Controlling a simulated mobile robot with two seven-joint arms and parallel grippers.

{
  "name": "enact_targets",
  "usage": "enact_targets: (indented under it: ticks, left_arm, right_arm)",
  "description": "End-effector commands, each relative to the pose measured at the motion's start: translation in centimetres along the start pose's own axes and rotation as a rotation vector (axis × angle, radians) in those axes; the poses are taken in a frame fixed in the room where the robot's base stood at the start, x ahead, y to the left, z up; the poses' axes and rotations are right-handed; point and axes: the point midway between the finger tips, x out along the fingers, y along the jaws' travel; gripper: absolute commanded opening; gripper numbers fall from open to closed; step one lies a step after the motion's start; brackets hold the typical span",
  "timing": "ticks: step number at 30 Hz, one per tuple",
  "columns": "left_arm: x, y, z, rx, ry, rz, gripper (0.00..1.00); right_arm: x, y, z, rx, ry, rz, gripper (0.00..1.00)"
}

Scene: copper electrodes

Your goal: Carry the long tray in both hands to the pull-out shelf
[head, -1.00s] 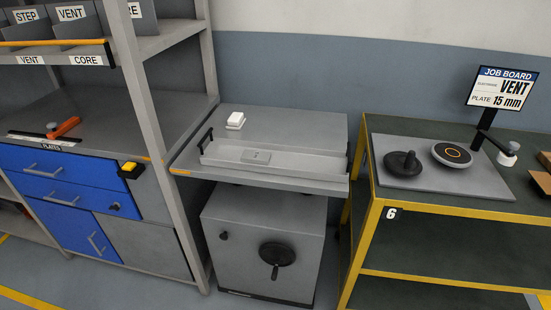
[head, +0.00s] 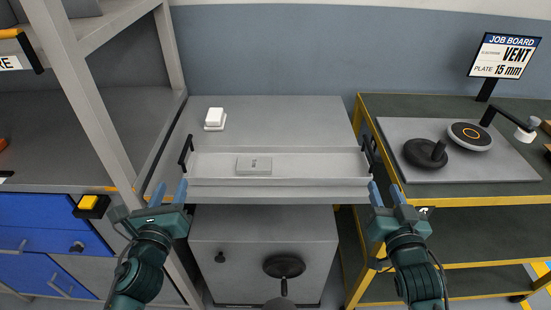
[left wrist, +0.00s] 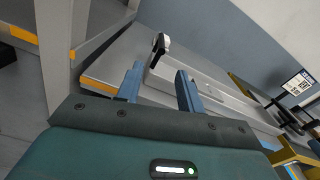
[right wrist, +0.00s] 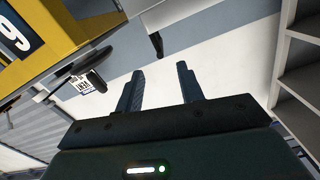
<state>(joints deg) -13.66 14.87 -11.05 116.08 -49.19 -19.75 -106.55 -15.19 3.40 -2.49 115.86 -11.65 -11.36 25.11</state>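The long tray (head: 310,167) is pale grey and shallow, with a black upright handle at each end. It lies level on a grey surface (head: 280,120) above a cabinet; I cannot tell whether this surface is the pull-out shelf. A small grey marked block (head: 254,166) is in the tray. My left gripper (head: 168,191) is open and empty, in front of and below the left handle (head: 186,151). My right gripper (head: 386,194) is open and empty, in front of the right handle (head: 368,151). Neither touches the tray. The left wrist view shows the tray (left wrist: 215,95) beyond the fingers.
A white box (head: 215,117) stands behind the tray. A grey rack post (head: 85,100) rises at left. At right, a yellow-edged bench (head: 450,201) holds a black-knobbed disc (head: 427,153), another round piece (head: 470,136) and the job board (head: 505,55). A cabinet with a dark handwheel (head: 284,266) is below.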

Motion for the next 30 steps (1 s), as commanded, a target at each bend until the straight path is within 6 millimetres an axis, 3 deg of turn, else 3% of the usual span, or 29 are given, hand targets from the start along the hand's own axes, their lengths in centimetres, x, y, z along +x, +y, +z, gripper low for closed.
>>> enact_targets:
  ticks: [11,16,30]
  left_arm:
    - [0.2,0.0,0.3,0.05,-0.011,-0.001,0.38]
    - [1.2,0.0,0.4,0.047,-0.013,-0.001,0.38]
    - [9.8,0.0,0.5,0.046,-0.012,0.0,0.38]
  right_arm:
    - [0.2,0.1,-0.3,0.004,0.01,0.002,0.38]
    - [1.2,0.1,-0.3,0.004,0.012,0.001,0.38]
    - [9.8,0.1,-0.5,0.003,0.012,0.001,0.38]
